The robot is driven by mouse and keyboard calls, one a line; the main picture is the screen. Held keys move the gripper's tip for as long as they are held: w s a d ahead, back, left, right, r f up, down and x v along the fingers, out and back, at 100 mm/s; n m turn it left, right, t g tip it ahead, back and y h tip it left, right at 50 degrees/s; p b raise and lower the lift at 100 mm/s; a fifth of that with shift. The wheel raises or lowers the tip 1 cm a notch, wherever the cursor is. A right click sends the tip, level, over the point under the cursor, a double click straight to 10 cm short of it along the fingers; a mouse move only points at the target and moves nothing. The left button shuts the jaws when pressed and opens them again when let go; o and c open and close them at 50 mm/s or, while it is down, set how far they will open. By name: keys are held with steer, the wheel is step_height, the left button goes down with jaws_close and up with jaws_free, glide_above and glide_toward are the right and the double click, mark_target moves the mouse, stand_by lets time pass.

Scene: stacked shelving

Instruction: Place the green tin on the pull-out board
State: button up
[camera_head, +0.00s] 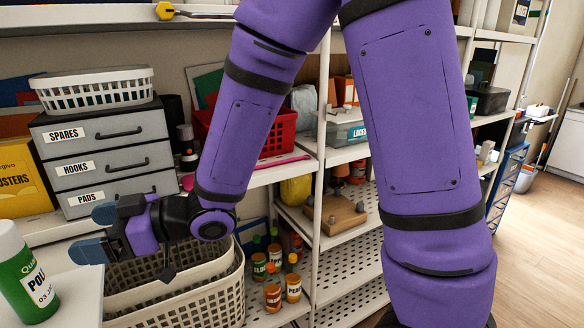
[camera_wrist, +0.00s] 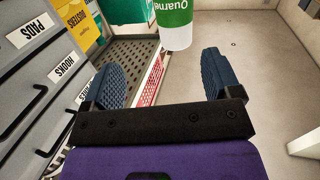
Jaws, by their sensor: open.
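The green tin (camera_head: 30,280) stands upright at the lower left of the head view, with a white top and a green label. It is partly cut off by the frame edge. In the wrist view the tin (camera_wrist: 173,25) shows upside down beyond the fingertips, between their lines and not touching them. My gripper (camera_head: 97,232) is open and empty, to the right of and above the tin; its two blue fingers (camera_wrist: 160,75) are spread. A flat white surface (camera_head: 78,292) lies beside the tin; I cannot tell whether it is the pull-out board.
A grey drawer unit (camera_head: 105,152) with a white basket (camera_head: 95,90) on top stands behind my gripper. A cream basket (camera_head: 180,300) sits below my gripper. Several small bottles (camera_head: 275,280) stand to its right. A red crate (camera_head: 280,132) is on the shelf behind my arm.

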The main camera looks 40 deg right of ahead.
steer(key=w+d+r+m+t+h, duration=0.1)
steer(key=d+r+m+t+h, duration=0.25)
steer(key=d+h, duration=0.55)
steer(key=w+d+r+m+t+h, duration=0.15)
steer(key=d+r+m+h, duration=0.3)
steer(key=d, duration=0.85)
steer(key=s+d+m+g+h, duration=0.1)
steer(key=s+d+m, duration=0.1)
steer(key=s, duration=0.4)
steer(key=s+d+m+g+h, duration=0.1)
steer(key=s+d+m+g, duration=0.1)
steer(key=s+d, duration=0.3)
steer(key=s+d+r+m+g+h, duration=0.1)
steer(key=s+d+m+g, duration=0.1)
steer(key=s, duration=0.6)
steer(key=shift+s+d, duration=0.3)
steer(key=shift+d, duration=0.35)
